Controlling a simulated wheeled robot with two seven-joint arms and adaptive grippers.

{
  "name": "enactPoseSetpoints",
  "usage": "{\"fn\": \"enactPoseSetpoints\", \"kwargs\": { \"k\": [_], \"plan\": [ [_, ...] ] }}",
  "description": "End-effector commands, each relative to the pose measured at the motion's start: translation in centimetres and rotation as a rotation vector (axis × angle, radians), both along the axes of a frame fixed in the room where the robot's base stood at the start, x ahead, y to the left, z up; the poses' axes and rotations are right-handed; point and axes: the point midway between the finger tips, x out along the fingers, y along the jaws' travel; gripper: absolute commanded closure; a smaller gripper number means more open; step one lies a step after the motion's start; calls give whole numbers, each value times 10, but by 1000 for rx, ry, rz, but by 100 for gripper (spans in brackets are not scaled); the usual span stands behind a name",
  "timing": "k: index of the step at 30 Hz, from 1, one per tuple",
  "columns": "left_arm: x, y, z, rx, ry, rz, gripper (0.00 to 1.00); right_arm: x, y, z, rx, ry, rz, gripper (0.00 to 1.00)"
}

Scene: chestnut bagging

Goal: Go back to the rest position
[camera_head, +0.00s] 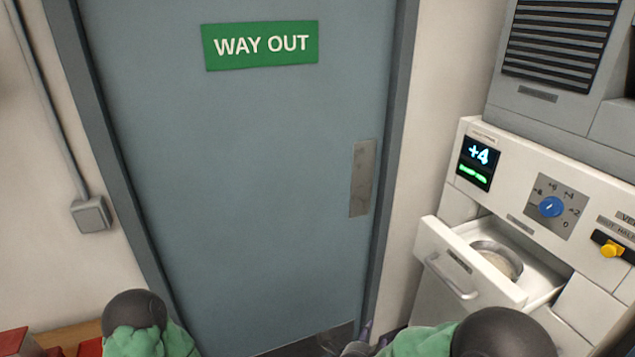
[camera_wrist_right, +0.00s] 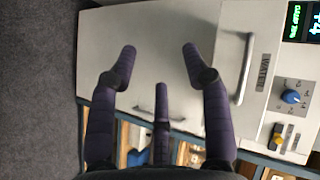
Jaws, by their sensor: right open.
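My right gripper (camera_wrist_right: 160,62) shows in the right wrist view with its purple fingers spread wide and nothing between them. A pale cabinet panel lies beyond the fingers. In the head view only small purple parts of the right gripper (camera_head: 364,330) show at the bottom edge, left of the open drawer. My right arm, with a green sleeve and dark joint, comes in at the bottom right. My left arm shows at the bottom left as a dark joint and green sleeve. Its gripper is out of view.
A white machine stands at the right with an open drawer (camera_head: 470,262) holding a round metal bowl (camera_head: 497,262). Above are a display (camera_head: 478,162) reading +4, a blue knob (camera_head: 551,207) and a yellow knob (camera_head: 611,249). A closed grey-blue door (camera_head: 240,190) fills the middle.

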Motion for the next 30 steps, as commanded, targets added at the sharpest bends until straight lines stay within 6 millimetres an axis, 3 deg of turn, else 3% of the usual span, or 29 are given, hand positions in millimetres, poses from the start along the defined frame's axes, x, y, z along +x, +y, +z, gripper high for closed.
{"fn": "enactPoseSetpoints", "kwargs": {
  "k": [1,4,8,11,15,18,22,25,30],
  "plan": [
    [0,0,0,0,0,0,60,2,-2,-24,-29,80,64,51],
    [0,0,0,0,0,0,60,2,2,-71,-82,243,233,51],
    [0,0,-1,0,0,0,60,-16,8,-133,-130,451,473,51],
    [0,0,-1,0,0,0,60,-42,12,-177,-149,598,672,51],
    [0,0,-1,0,0,0,60,-95,19,-228,-146,772,965,51],
    [0,0,-1,0,0,0,60,-134,24,-252,-131,854,1157,51],
    [0,0,-1,0,0,0,60,-173,28,-267,-109,909,1344,51],
    [0,0,-1,0,0,0,60,-189,30,-272,-100,924,1422,51],
    [0,0,-1,0,0,0,60,-196,31,-273,-98,928,1458,51]
  ]
}}
